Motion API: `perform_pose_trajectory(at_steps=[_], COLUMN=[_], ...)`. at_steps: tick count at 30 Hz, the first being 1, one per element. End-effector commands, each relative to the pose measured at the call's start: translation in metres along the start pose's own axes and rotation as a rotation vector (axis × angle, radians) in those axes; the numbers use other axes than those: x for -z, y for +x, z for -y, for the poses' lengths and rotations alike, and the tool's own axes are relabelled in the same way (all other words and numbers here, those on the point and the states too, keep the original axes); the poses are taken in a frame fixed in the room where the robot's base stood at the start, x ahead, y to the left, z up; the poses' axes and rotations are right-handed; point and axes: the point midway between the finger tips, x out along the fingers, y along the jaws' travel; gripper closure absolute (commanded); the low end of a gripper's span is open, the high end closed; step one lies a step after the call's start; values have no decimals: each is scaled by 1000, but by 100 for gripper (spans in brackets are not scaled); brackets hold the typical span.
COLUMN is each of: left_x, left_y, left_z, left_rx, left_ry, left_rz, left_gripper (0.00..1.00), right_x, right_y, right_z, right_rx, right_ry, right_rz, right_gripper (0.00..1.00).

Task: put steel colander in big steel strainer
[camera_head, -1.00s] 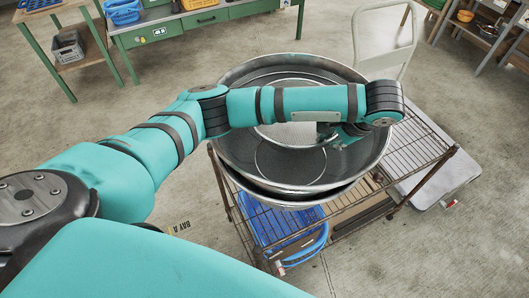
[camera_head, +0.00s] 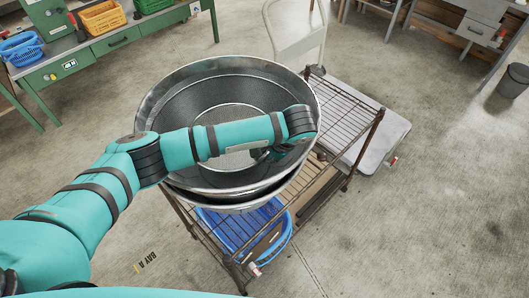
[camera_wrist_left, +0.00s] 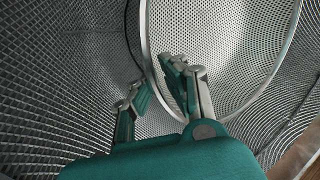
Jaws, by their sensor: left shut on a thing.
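The big steel strainer (camera_head: 170,105) is a wide, deep mesh bowl on a wire rack in the middle of the head view. The steel colander (camera_head: 228,164) is a smaller mesh bowl inside the strainer's opening, partly hidden by my left arm. In the left wrist view, the colander (camera_wrist_left: 215,45) shows its rim close up, with the strainer's mesh wall (camera_wrist_left: 55,70) to the left. My left gripper (camera_wrist_left: 155,92) is shut on the colander's rim, one finger on each side. In the head view its fingers are mostly hidden by my wrist. Whether the colander touches the strainer's bottom cannot be told. My right gripper is not in view.
The wire rack (camera_head: 345,100) has a blue basket (camera_head: 275,245) on its lower level. A green workbench (camera_head: 120,50) is at upper left.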

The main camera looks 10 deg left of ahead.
Motion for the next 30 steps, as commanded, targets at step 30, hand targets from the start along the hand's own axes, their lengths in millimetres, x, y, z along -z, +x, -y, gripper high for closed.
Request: perform_pose_trajectory(at_steps=[30], left_x=[0], left_y=[11], left_z=[-6], left_rx=[0], left_ry=[-1], left_rz=[-1], left_gripper=[70], right_x=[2], right_y=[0], right_z=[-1], right_rx=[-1], right_ry=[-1], right_rz=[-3], right_gripper=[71])
